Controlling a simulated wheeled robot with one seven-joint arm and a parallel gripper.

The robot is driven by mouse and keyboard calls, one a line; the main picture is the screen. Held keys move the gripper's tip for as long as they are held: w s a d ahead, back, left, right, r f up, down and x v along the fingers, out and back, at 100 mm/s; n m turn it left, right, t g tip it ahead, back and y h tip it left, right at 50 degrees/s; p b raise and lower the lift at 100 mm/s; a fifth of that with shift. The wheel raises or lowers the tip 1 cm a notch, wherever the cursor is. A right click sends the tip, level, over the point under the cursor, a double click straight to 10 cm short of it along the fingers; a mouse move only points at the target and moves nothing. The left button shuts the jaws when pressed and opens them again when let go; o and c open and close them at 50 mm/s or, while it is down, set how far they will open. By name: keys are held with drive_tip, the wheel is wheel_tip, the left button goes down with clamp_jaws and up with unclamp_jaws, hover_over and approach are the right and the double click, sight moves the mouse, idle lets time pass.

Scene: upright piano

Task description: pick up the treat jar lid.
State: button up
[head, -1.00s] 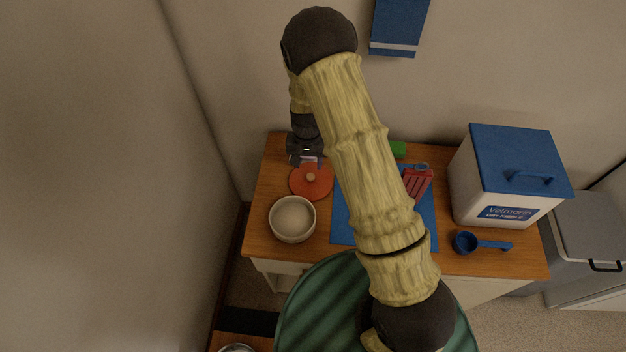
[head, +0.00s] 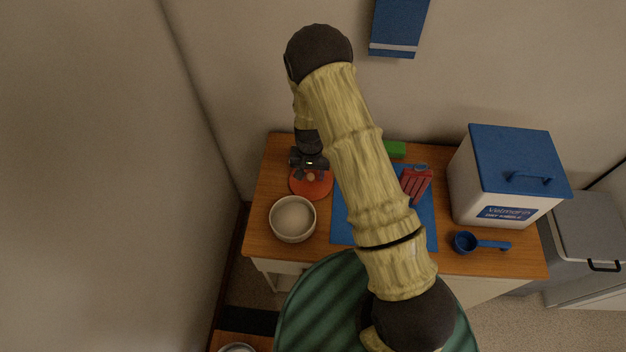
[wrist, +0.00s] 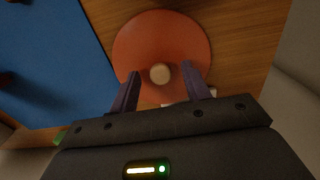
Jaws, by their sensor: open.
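The treat jar lid is an orange-red disc (head: 311,187) with a pale round knob, on the wooden table behind the cream bowl. In the wrist view the lid (wrist: 140,42) lies ahead of my gripper, with its knob (wrist: 160,73) between the two fingertips. My gripper (wrist: 161,82) is open, with one dark finger on either side of the knob and a gap to each. In the head view my gripper (head: 311,172) is over the lid and hides its back part. I cannot tell how high the fingertips are above the lid.
A cream bowl (head: 292,219) stands just in front of the lid. A blue mat (head: 343,228) lies to the right, with a red item (head: 416,184) on it. A green block (head: 396,150), a blue scoop (head: 466,242) and a white bin with a blue lid (head: 510,160) are farther right.

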sight(312, 176)
drive_tip(key=shift+c, duration=0.2)
clamp_jaws()
wheel_tip(312, 176, up, 10)
idle(0.5)
drive_tip(key=shift+s+d, duration=0.1)
idle(0.5)
